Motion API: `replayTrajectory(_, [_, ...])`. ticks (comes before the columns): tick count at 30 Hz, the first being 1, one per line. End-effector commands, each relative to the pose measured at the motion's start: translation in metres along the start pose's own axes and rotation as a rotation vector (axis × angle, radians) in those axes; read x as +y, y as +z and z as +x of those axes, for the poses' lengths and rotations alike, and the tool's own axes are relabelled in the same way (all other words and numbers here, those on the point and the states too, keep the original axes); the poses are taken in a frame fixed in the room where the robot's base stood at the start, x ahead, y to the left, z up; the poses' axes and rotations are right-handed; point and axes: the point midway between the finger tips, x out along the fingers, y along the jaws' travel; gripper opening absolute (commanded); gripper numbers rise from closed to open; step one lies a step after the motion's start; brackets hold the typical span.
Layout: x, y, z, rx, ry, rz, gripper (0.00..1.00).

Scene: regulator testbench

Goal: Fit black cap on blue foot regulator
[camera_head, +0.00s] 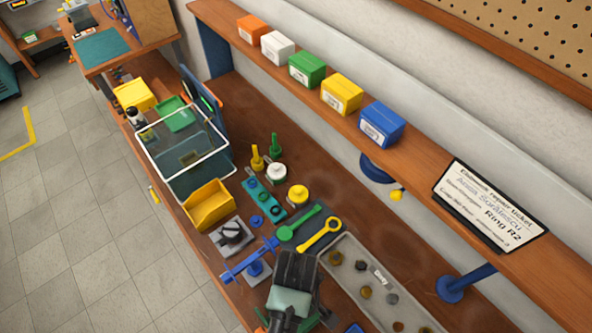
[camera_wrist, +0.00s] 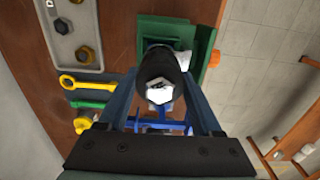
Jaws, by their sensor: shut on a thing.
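My gripper (camera_wrist: 162,100) is shut on a dark, round part that looks like the black cap (camera_wrist: 156,64). The part has a pale six-sided face turned to the wrist camera, with one finger on each side of it. Blue bars (camera_wrist: 160,126) show behind and below it in the wrist view. In the head view, a blue piece with a round foot (camera_head: 257,268) and a long blue bar (camera_head: 247,261) stand just left of my gripper. They may be the blue foot regulator, but I cannot tell for sure. My gripper hides the cap in the head view.
A grey tray with loose nuts (camera_head: 340,275) lies right of my gripper.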

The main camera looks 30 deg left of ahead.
Motion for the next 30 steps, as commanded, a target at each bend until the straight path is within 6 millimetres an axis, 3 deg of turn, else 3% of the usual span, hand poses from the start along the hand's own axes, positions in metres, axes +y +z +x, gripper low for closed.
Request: replayTrajectory(30, [0.000,0.000,0.013,0.000,0.000,0.000,0.08])
